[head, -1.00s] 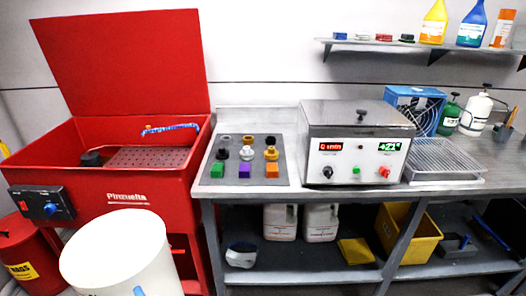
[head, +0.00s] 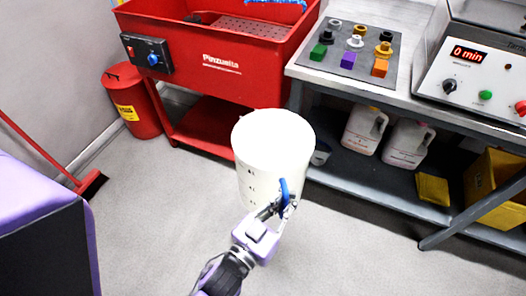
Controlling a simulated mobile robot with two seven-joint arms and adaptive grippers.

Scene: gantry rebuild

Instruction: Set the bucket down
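The white bucket (head: 268,155) is upright in the middle of the head view, in front of the gap between the red parts washer and the bench. Dark marks run down its side. A blue handle grip (head: 284,192) sits on its near side. My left gripper (head: 281,206) reaches up from below and is shut on this blue grip. The bucket's underside is partly hidden by the gripper, and I cannot tell whether it touches the floor. My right gripper is not in view.
Open grey floor (head: 160,215) lies left of and in front of the bucket. The red washer (head: 225,85), a red rags bin (head: 130,100) and a red broom (head: 90,184) stand behind and left. The bench's lower shelf (head: 375,185), with white jugs, is close on the right.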

